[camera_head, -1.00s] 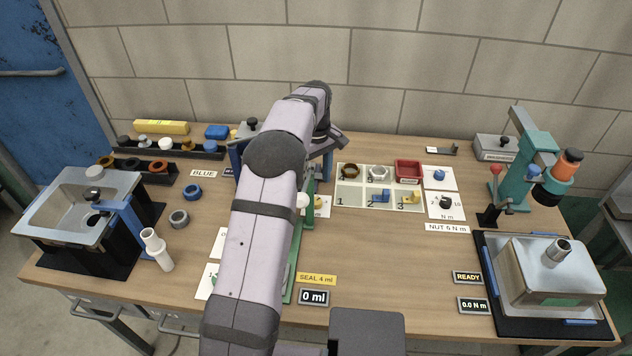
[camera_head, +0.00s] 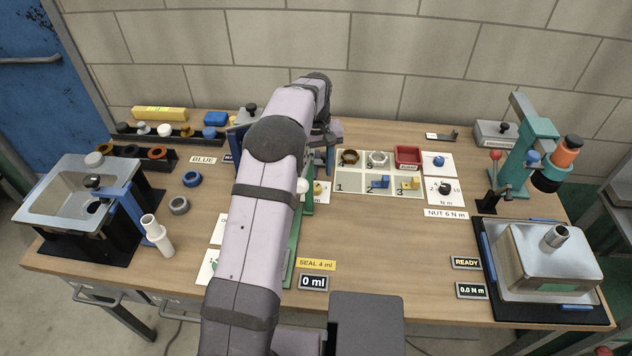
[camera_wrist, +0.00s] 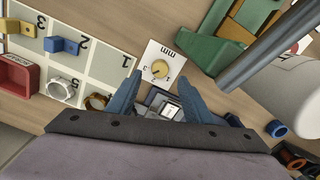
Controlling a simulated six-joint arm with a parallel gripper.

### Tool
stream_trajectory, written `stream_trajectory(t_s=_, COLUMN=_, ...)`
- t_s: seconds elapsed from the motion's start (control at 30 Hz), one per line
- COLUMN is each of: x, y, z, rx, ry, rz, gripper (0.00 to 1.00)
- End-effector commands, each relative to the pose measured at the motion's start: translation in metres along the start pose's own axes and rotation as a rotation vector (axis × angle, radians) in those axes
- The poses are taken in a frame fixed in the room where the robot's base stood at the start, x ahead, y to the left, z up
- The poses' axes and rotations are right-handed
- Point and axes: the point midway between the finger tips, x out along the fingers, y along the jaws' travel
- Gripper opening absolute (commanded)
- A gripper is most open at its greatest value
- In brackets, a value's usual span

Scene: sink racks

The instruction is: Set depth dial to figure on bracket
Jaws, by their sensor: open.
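Between the fingers lies a grey-black piece with a small pale label (camera_wrist: 170,108). I cannot read a figure on it, nor tell whether it is the bracket.
A numbered tray (camera_wrist: 106,66) with rings and blue and yellow blocks lies left of the dial in the wrist view. A green fixture (camera_wrist: 212,48) and a large pale cylinder (camera_wrist: 288,97) stand to its right. The bench front centre (camera_head: 390,255) is clear.

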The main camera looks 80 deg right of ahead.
Motion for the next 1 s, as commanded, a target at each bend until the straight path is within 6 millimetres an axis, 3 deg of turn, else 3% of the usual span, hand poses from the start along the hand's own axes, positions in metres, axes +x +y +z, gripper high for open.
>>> stream_trajectory(t_s=0.4, x=0.049, y=-0.001, z=0.001, rx=-0.002, ry=-0.002, rz=-0.001, gripper=0.46)
stream_trajectory(t_s=0.83, x=0.059, y=0.000, z=0.001, rx=-0.002, ry=0.000, rz=0.000, gripper=0.46)
stream_trajectory(t_s=1.0, x=0.059, y=0.000, z=0.001, rx=-0.002, ry=0.000, rz=0.000, gripper=0.08)
